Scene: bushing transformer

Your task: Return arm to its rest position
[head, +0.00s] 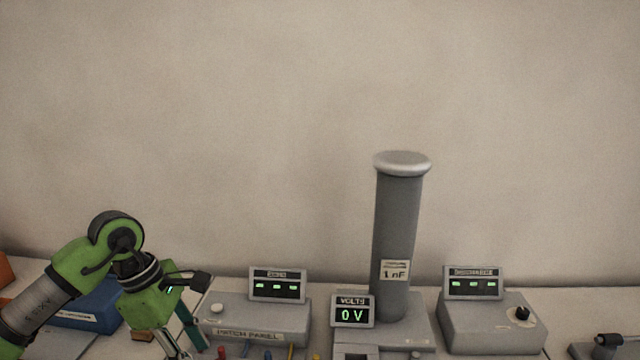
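My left arm comes in from the left, with its green and black wrist bent downward in front of the patch panel's left end. My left gripper (176,346) points down at the bottom edge. Its fingertips are cut off, so I cannot tell whether it is open or holds something. My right gripper is not in view.
The grey patch panel (247,325) has several coloured plugs in front. A tall grey column (397,240) marked 1 nF stands beside a voltmeter (352,312) reading 0 V. A grey box with a black knob (522,314) is to the right. A blue bin (98,307) is behind my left arm.

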